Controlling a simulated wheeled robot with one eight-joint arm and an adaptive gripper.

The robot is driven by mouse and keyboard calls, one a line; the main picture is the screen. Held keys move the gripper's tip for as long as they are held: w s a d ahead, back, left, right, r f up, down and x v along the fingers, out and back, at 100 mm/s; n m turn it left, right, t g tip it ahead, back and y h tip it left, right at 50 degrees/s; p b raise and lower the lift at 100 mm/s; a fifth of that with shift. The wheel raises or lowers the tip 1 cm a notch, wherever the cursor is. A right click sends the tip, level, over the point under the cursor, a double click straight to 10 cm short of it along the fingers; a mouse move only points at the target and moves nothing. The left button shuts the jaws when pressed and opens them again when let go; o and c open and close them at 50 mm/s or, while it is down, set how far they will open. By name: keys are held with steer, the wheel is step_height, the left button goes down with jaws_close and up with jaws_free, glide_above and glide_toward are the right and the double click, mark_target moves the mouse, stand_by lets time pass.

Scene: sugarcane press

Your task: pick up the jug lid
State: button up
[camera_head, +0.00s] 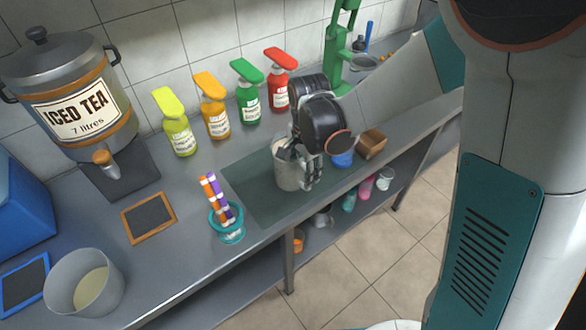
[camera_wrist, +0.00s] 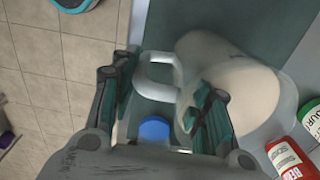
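A pale jug (camera_head: 287,174) stands on the dark green mat, partly hidden by my gripper (camera_head: 301,168). In the wrist view the jug (camera_wrist: 222,58) lies ahead, with its looped handle (camera_wrist: 159,76) showing between my fingers and a cream surface at its top end. My gripper (camera_wrist: 163,80) is open; one finger is left of the handle and the other overlaps the jug's top edge. I cannot tell whether it touches. I cannot make out the jug lid for certain. A round blue thing (camera_wrist: 154,129) shows between the fingers, also in the head view (camera_head: 343,159).
Several pump bottles, such as the red one (camera_head: 282,91), stand along the wall. A brown wooden box (camera_head: 371,144) is to the right. A teal holder (camera_head: 229,229), an iced tea dispenser (camera_head: 72,103) and a large pot (camera_head: 84,284) are to the left.

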jaws_close()
steer(key=shift+r, duration=0.1)
